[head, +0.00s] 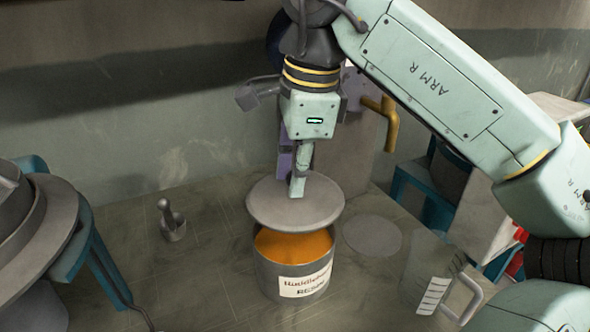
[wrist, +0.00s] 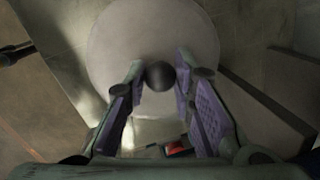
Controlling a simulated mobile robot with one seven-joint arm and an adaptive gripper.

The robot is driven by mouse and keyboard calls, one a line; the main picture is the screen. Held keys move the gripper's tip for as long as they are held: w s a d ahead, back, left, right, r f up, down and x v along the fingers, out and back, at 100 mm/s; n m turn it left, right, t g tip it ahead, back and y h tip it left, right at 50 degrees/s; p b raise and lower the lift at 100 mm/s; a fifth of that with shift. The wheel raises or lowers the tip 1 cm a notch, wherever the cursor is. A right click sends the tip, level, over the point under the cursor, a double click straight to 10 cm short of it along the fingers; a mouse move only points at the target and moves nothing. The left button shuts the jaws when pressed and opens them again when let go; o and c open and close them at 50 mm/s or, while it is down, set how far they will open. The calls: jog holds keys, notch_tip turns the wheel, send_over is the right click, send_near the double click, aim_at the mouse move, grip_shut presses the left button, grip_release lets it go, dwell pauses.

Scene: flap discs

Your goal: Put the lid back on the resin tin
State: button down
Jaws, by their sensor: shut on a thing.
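The resin tin (head: 295,277) stands on the table, grey with a white label and orange resin showing in its open top. The round grey lid (head: 270,207) is held above the tin, with a gap at the front. My gripper (head: 298,187) is over the lid and shut on its knob; its fingers partly hide the knob in the head view. In the wrist view the lid (wrist: 120,35) fills the upper middle, and its dark knob (wrist: 160,75) lies between the fingertips of my gripper (wrist: 163,77).
A clear measuring jug (head: 428,280) stands right of the tin. A flat grey disc (head: 372,236) lies on the table behind it. A small metal object with a round-ended handle (head: 172,225) stands to the left. A large grey round thing (head: 40,235) is at the left edge.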

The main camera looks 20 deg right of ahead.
aim_at(294, 203)
jog(key=shift+w, duration=0.35)
jog(key=shift+s+f+b, duration=0.2)
jog(key=shift+f+b, duration=0.5)
jog(key=shift+w+f+b, duration=0.1)
jog(key=shift+f+b, duration=1.75)
jog(key=shift+f, duration=0.6)
jog(key=shift+f, duration=0.2)
jog(key=c, duration=1.3)
grip_release()
jog(key=shift+o, duration=0.4)
jog(key=o, duration=0.4)
